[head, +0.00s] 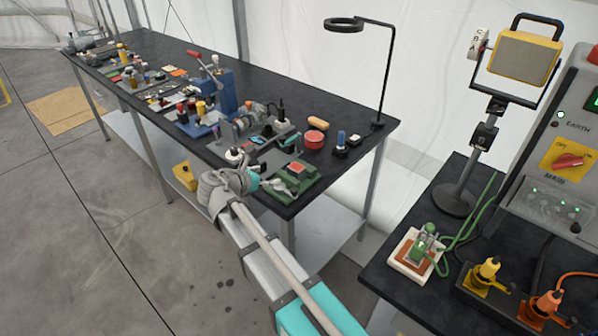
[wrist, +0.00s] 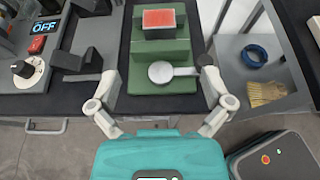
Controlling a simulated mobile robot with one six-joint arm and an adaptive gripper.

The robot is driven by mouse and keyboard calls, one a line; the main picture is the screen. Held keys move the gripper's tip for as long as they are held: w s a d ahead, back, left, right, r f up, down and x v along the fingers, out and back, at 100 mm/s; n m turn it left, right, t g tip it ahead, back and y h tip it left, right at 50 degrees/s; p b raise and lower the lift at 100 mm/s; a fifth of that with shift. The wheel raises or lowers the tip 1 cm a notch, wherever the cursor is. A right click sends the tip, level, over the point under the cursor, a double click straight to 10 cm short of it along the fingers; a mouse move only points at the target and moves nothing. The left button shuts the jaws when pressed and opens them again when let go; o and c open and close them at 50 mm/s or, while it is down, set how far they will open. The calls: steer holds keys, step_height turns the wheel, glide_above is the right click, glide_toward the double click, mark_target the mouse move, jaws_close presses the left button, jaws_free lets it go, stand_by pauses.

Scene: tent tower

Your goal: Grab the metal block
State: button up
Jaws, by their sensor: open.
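My gripper (wrist: 160,84) is open and empty, its two fingers spread either side of the front of a green stepped fixture (wrist: 155,48). A round silver piece with a short lever (wrist: 161,72) is on the near part, between the fingers. I cannot tell whether the red-topped piece is the metal block meant. In the head view my gripper (head: 262,184) is at the bench's near edge, beside the green fixture (head: 290,190) and its red-topped piece (head: 297,168).
In the wrist view a dark angled part (wrist: 83,62) and a panel with a dial (wrist: 22,70) stand left of the fixture. The black bench (head: 345,118) is crowded leftward. A lamp stand (head: 386,75) rises at its back right.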

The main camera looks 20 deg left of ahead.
mark_target(293, 169)
steer(key=shift+w, duration=0.1)
steer(key=b+x, duration=0.3)
steer(key=x, duration=0.4)
steer(key=shift+w+d+f, duration=0.15)
steer(key=shift+w+f, duration=0.1)
steer(key=shift+f, duration=0.05)
steer(key=shift+w+d, duration=0.15)
steer(key=shift+w, duration=0.2)
steer(key=shift+w+f, duration=0.1)
steer(key=shift+f, duration=0.05)
steer(key=shift+b+x, duration=1.35)
steer(key=shift+x, duration=1.1)
steer(key=shift+f, duration=0.1)
